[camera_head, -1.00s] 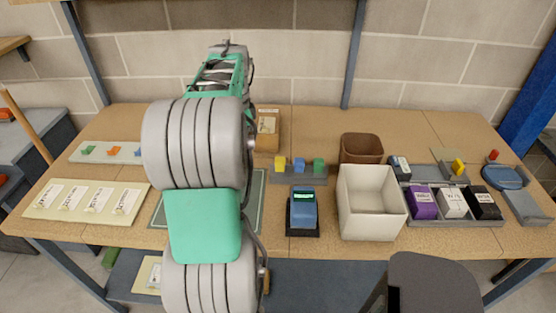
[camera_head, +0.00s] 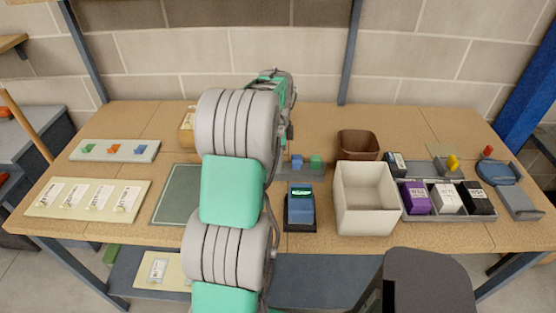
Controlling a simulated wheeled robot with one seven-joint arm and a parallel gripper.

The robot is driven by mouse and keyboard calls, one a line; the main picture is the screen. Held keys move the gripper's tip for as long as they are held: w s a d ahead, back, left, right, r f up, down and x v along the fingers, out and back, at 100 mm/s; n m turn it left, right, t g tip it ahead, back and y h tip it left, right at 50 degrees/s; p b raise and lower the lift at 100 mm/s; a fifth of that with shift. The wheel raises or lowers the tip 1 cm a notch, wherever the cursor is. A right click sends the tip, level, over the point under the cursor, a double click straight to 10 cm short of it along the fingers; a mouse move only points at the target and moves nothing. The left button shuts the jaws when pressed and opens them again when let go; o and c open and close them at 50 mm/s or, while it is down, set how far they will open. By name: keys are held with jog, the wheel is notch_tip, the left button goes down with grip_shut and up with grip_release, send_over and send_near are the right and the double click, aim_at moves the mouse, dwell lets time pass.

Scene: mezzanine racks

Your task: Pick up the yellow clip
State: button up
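The small grey rack (camera_head: 305,171) near the middle of the table shows a blue piece (camera_head: 297,161) and a green piece (camera_head: 316,161). The yellow piece at the left end of this rack, visible earlier, is now hidden behind my arm. Another small yellow piece (camera_head: 453,162) stands at the right, by the grey holder behind the boxes. I cannot tell from its shape whether it is a clip. My arm reaches over the table left of the rack, and its own links hide my gripper and its fingers.
A white open bin (camera_head: 365,199) and a brown bin (camera_head: 358,144) stand right of the rack. A blue device (camera_head: 300,206) sits in front of it. A pale strip (camera_head: 115,150) with green, orange and blue pieces lies at left. Purple, white and black boxes stand at right.

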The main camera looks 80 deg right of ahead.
grip_shut()
dwell(0.3)
jog(key=shift+r, duration=0.1)
